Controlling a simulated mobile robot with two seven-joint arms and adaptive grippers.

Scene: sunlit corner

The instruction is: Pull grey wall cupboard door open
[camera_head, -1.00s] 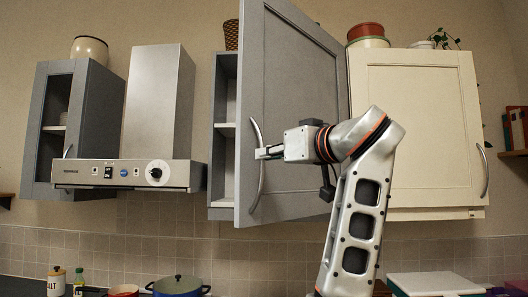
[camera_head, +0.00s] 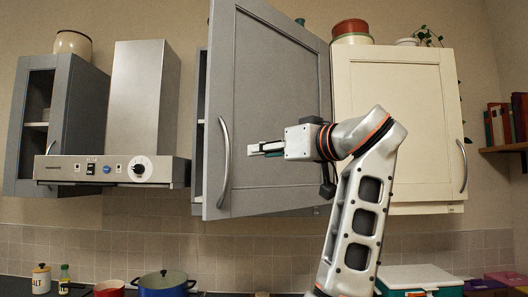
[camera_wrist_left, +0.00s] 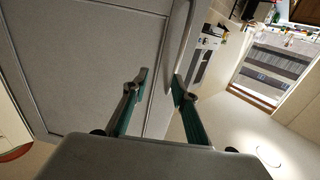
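The grey wall cupboard door (camera_head: 268,110) stands ajar, hinged at its right side. A strip of the grey cupboard's body (camera_head: 198,125) shows past its left edge. The curved metal handle (camera_head: 225,160) is near the door's left edge. My left gripper (camera_head: 252,149) is in front of the door, to the right of the handle and apart from it in the head view. In the left wrist view its two green-sided fingers (camera_wrist_left: 160,82) are spread with nothing between them, and the handle (camera_wrist_left: 188,35) runs beyond the right fingertip. My right gripper is not in view.
A range hood (camera_head: 112,170) and a second grey cupboard (camera_head: 80,110) are to the left. A cream cupboard (camera_head: 400,125) adjoins on the right. Pots, including a blue one (camera_head: 165,284), stand below. Open space lies in front of the door.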

